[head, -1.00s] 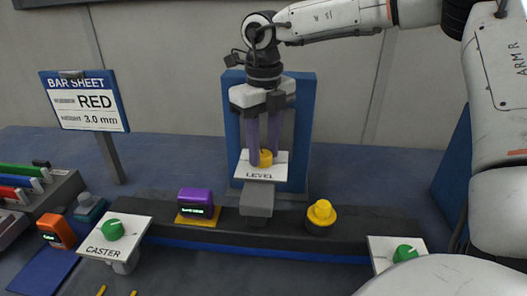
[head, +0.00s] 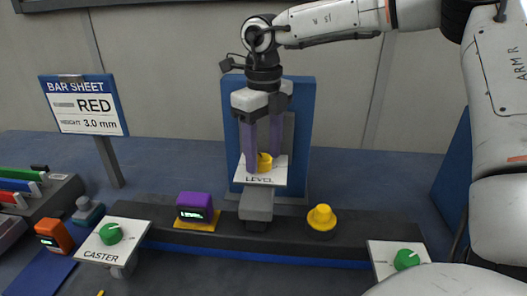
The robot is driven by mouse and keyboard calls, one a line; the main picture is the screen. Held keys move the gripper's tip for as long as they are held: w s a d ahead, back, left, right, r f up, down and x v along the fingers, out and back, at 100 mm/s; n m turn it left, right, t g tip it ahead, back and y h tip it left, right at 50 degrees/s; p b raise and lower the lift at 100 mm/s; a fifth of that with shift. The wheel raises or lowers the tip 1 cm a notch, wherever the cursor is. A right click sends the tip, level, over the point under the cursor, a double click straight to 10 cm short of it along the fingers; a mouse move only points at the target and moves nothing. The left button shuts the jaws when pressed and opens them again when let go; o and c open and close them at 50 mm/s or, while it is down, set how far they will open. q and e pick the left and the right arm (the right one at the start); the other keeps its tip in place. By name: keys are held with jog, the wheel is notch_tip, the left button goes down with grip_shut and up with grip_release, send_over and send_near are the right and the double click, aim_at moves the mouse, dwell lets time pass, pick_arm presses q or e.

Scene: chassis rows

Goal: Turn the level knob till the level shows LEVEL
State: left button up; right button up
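The level knob (head: 264,163) is yellow and sits on a white plate marked LEVEL (head: 260,178) at the middle. My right gripper (head: 263,162) points down from above, with its two purple fingers on either side of the knob, seemingly closed on it; the fingers partly hide it. A purple device (head: 194,203) with a small dark screen and green text stands left of the knob; the text is too small to read. My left gripper is not in view.
A green CASTER knob (head: 111,233) is at left and another green knob (head: 407,259) at right. A yellow stepped button (head: 321,219) stands right of the level plate. An orange device (head: 54,235) and a bar sheet sign (head: 84,106) are at left.

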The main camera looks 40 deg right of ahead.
aim_at(264, 158)
notch_tip(264, 158, up, 10)
jog(key=shift+r, duration=0.2)
dwell(0.5)
dwell(0.4)
